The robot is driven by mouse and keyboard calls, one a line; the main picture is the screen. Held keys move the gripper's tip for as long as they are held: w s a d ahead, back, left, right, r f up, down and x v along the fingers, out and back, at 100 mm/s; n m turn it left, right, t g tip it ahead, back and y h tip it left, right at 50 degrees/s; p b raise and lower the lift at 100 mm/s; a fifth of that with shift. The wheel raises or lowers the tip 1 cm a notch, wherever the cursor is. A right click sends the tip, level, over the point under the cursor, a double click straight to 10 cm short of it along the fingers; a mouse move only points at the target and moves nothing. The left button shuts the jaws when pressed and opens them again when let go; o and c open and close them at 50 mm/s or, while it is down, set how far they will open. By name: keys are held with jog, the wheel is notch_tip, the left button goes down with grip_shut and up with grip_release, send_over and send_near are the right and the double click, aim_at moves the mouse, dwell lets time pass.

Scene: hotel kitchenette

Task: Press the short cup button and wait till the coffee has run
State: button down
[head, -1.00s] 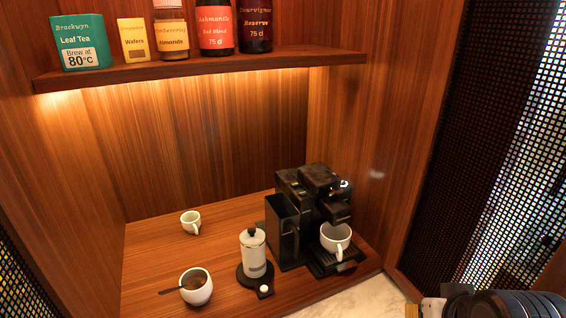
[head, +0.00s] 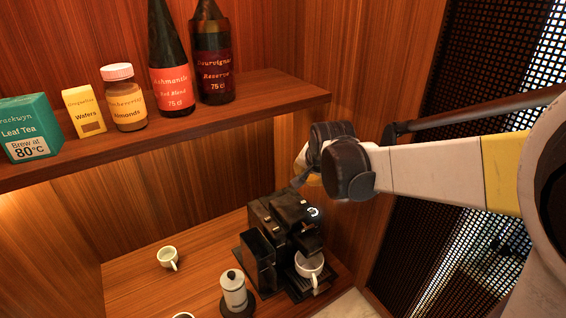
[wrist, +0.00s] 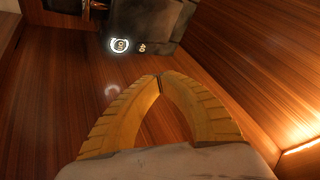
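The black coffee machine (head: 283,222) stands on the wooden counter. A white-lit button (head: 313,211) shows on its top. In the wrist view the machine (wrist: 150,15) is at the top, with a ringed lit icon (wrist: 120,45) and a smaller icon (wrist: 142,47) beside it; I cannot tell for sure which is the short cup. A white cup (head: 309,268) stands under the spout on the drip tray; its contents are unclear. My gripper (wrist: 158,77) is shut, its yellow fingertips meeting with nothing between them. In the head view it is above the machine, apart from it, partly hidden by my arm.
A shelf (head: 270,100) with bottles, a jar and boxes runs above, left of my arm. A white frother (head: 234,292) stands left of the machine, a small cup (head: 168,257) farther back. The wooden side wall (head: 350,230) is close on the right.

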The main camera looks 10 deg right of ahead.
jog(key=m+p, duration=0.1)
jog(key=p, duration=0.1)
send_over(300, 197)
jog(key=s, duration=0.2)
jog(key=shift+f, duration=0.15)
notch_tip(300, 197, down, 9)
jog(key=b, duration=0.6)
jog(key=shift+r+b, duration=0.2)
jog(key=shift+b, duration=0.1)
jog(key=shift+s, duration=0.1)
dwell(0.7)
jog(key=shift+f+b, duration=0.4)
jog(key=shift+b, duration=0.05)
jog(key=shift+f+b, duration=0.3)
jog(key=shift+f, duration=0.05)
dwell(0.5)
dwell(0.3)
jog(key=shift+r+p, duration=0.55)
jog(key=shift+r, duration=0.25)
